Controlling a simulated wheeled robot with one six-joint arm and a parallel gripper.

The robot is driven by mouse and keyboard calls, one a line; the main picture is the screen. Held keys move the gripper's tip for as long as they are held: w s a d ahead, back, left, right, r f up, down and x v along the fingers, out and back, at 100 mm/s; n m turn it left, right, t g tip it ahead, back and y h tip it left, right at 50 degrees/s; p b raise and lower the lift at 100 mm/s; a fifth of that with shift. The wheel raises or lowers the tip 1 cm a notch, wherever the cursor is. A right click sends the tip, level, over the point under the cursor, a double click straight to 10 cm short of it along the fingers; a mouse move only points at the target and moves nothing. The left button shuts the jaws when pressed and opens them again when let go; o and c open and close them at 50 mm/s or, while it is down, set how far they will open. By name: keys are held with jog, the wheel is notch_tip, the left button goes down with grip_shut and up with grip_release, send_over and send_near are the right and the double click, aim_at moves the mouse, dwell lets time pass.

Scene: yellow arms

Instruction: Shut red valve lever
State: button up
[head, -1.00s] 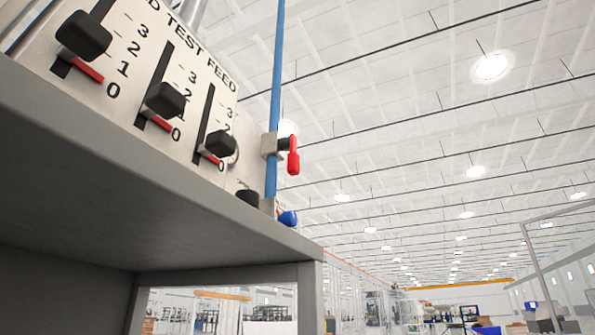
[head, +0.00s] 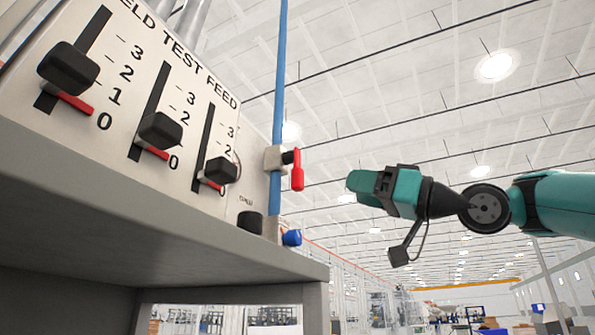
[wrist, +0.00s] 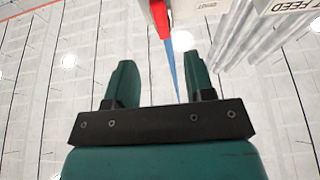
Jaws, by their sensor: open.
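The red valve lever (head: 298,171) sits on a metal valve body (head: 274,158) on a vertical blue pipe (head: 281,80). The lever is roughly in line with the pipe. In the wrist view the red lever (wrist: 160,18) shows at the top edge, beyond the fingertips and partly cut off. My gripper (head: 352,186) is to the right of the lever in the head view, apart from it. In the wrist view my gripper (wrist: 160,72) has two teal fingers spread apart with nothing between them but background and the distant blue pipe (wrist: 172,70).
A panel (head: 228,125) with black sliders stands left of the pipe, above a grey shelf (head: 160,215). A blue knob (head: 291,238) is below the lever, near the shelf corner. Grey tubes (wrist: 240,45) show in the wrist view. Space right of the lever is open.

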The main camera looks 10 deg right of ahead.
aim_at(302, 176)
jog(key=p+x, duration=0.7)
jog(key=x, duration=0.5)
jog(key=shift+w+a+r, duration=0.25)
jog(key=shift+w+a+p, duration=0.35)
jog(key=shift+a, duration=0.2)
jog(key=shift+c, duration=0.5)
grip_shut()
